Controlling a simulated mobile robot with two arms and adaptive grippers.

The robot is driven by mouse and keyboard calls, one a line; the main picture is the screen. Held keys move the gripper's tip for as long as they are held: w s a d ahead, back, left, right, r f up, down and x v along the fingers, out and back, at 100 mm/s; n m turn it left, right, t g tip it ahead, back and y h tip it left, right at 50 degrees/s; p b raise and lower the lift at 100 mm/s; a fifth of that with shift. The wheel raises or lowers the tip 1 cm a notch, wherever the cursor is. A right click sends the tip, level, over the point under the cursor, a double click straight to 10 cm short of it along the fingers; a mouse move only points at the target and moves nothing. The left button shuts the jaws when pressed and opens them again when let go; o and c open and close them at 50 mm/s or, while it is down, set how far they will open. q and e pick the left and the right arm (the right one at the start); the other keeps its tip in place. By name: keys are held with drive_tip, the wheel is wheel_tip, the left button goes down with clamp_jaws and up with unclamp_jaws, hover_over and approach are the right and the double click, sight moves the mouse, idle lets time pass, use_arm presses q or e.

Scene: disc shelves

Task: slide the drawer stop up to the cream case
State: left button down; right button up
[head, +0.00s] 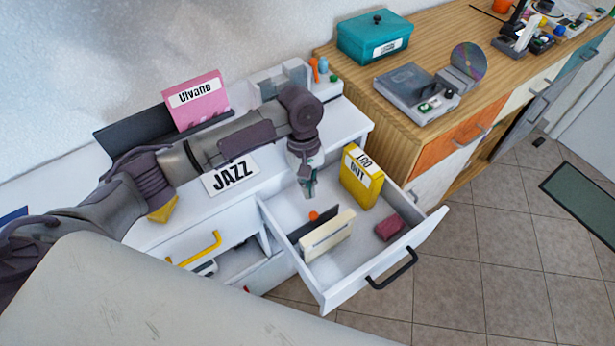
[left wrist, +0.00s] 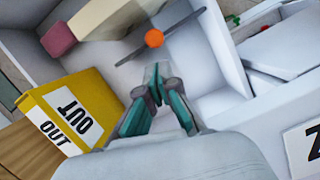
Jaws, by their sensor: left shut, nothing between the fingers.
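The drawer stop, a thin dark plate (head: 299,229) with an orange knob (head: 314,215), stands in the open white drawer. It also shows in the left wrist view, with its orange knob (left wrist: 153,38) near the top middle. The cream case (head: 327,236) stands upright beside it, roughly parallel, with a narrow gap visible in the left wrist view (left wrist: 108,18). My left gripper (head: 310,194) is shut and empty, pointing down over the drawer, behind the knob and apart from it. Its fingertips (left wrist: 157,84) show below the knob in the wrist view. My right gripper is not in view.
A yellow case marked OUT (head: 368,185) stands at the drawer's back right, close to my gripper. A dark red block (head: 390,228) lies at the right. The drawer's walls (head: 425,228) surround these. A JAZZ card (head: 231,176) is on the white cabinet top.

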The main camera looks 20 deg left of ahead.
sight(317, 213)
use_arm(q)
drive_tip(key=shift+x, duration=2.1)
drive_tip(key=s+d+p, duration=0.1)
drive_tip(key=p, duration=0.1)
drive_tip(key=d+p, duration=0.1)
drive_tip(key=p, duration=0.2)
drive_tip(key=shift+s+d+r, duration=0.1)
drive_tip(key=shift+s+r, duration=0.1)
drive_tip(key=shift+s, duration=0.15)
drive_tip(key=shift+f, duration=0.15)
drive_tip(key=p+v, duration=1)
drive_tip(key=p, duration=0.1)
